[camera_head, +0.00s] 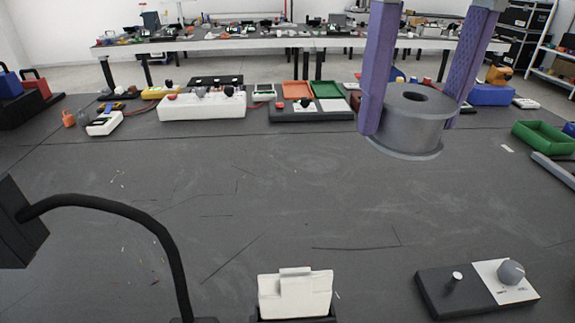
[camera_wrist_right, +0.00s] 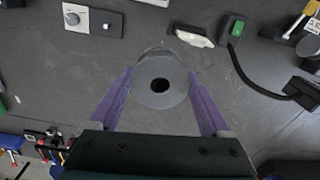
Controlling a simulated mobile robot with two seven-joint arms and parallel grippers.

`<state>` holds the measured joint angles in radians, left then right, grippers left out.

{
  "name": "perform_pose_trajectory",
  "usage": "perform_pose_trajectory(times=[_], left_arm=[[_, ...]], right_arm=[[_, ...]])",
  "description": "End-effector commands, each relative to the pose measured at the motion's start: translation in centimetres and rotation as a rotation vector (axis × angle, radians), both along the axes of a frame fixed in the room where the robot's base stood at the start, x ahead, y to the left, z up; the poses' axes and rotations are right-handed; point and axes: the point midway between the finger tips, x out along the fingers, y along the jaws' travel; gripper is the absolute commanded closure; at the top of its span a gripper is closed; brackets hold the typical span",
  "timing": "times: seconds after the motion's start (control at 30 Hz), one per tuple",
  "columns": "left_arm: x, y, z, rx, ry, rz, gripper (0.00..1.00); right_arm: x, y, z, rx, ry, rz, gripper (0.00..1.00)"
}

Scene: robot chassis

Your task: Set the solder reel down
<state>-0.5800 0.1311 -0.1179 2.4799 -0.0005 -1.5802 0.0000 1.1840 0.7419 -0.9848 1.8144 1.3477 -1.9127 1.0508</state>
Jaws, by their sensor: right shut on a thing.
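The solder reel (camera_head: 408,125) is a grey spool with a dark centre hole and a wider bottom flange. It is upright in the head view, at the upper right, and appears to be held above the dark table. My right gripper (camera_head: 412,125) has two purple fingers shut on the reel's sides. In the right wrist view the round reel (camera_wrist_right: 160,82) sits between the purple fingers of my right gripper (camera_wrist_right: 160,95). My left gripper does not show in the head view.
The dark table (camera_head: 250,200) is largely clear in the middle. A knob panel (camera_head: 455,291) lies front right, and a white block (camera_head: 295,296) stands front centre. A black curved cable (camera_head: 130,211) arches at left. Devices and trays line the back; a green tray (camera_head: 545,137) lies at right.

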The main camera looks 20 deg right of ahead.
Motion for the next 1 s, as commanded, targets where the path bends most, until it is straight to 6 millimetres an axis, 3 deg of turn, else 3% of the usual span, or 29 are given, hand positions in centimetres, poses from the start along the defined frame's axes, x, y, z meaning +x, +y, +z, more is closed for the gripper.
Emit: perform_pose_trajectory(times=[0.03,0.2,0.47,0.8,1.0], left_arm=[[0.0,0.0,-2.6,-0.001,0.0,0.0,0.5],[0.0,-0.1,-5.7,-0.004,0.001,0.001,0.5],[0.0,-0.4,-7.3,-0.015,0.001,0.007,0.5],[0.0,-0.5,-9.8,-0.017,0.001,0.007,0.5],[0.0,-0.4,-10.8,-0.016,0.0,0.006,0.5]], right_arm=[[0.0,-0.4,-3.3,0.001,0.008,-0.02,0.76],[0.2,-1.8,-8.1,-0.006,0.015,-0.087,0.76],[0.1,-2.8,-11.7,-0.015,0.025,-0.133,0.76],[0.0,-2.8,-21.2,-0.016,0.026,-0.132,0.76],[0.1,-2.8,-25.2,-0.017,0.023,-0.131,0.76]])
